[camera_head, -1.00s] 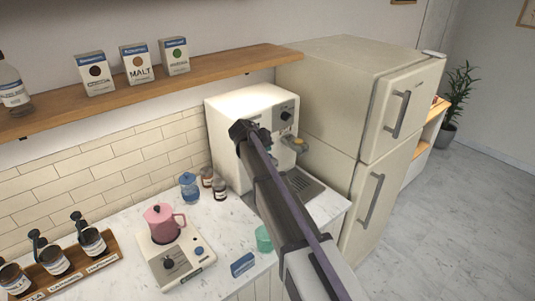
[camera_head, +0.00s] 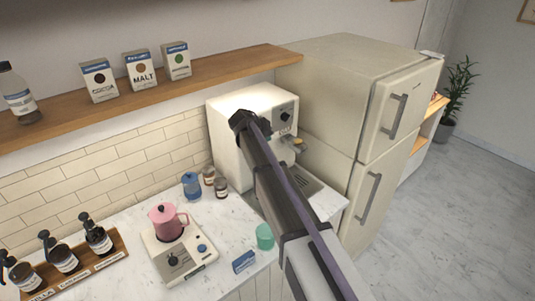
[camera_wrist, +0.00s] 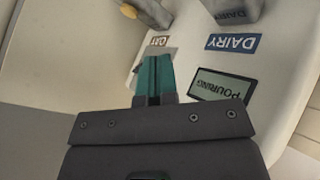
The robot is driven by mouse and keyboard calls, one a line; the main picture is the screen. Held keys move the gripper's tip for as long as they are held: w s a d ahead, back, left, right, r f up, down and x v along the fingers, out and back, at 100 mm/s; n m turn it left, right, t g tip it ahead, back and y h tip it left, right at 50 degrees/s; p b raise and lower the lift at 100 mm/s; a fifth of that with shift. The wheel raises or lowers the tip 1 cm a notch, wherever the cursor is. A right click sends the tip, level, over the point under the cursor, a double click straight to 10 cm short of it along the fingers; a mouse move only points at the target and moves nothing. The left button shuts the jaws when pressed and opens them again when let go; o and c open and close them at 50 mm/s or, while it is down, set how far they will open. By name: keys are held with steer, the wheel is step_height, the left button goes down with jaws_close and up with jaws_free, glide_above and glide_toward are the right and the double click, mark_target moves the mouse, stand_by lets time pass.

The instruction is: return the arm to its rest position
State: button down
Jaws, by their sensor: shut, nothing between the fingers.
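My arm reaches up from the bottom of the head view, its upper end in front of the white coffee machine (camera_head: 225,150). My gripper shows in the wrist view (camera_wrist: 153,78), with its teal fingers together and nothing between them. Beyond the fingers is the white machine front, with upside-down labels reading DAIRY (camera_wrist: 232,43) and OAT and a dark panel reading POURING (camera_wrist: 222,84). In the head view the fingers are hidden behind the arm.
A pink kettle (camera_head: 166,222) stands on a white hotplate unit (camera_head: 185,268). A green cup (camera_head: 265,237) and a blue box (camera_head: 243,262) are near the counter's front edge. A cream fridge (camera_head: 345,90) stands right of the machine. A wooden shelf (camera_head: 215,72) runs above.

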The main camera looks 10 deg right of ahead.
stand_by(0.4)
steer(key=shift+s+f+g, duration=0.2)
steer(key=shift+s+g, duration=0.1)
steer(key=s+f+g+y+b, duration=0.1)
steer(key=s+f+b, duration=0.3)
steer(key=s, duration=0.9)
steer(key=s+f+g+y+b, duration=0.2)
steer(key=s+f+b, duration=0.3)
steer(key=s+f, duration=0.3)
steer(key=s+f+n+g+y+b, duration=0.1)
steer(key=s+f+y+b, duration=0.3)
steer(key=s, duration=1.3)
step_height(320, 180, down, 3)
steer(key=shift+s+d+f+g+b, duration=0.1)
steer(key=shift+s+d+g+b, duration=0.25)
steer(key=shift+g+b, duration=0.35)
steer(key=shift+w, duration=0.1)
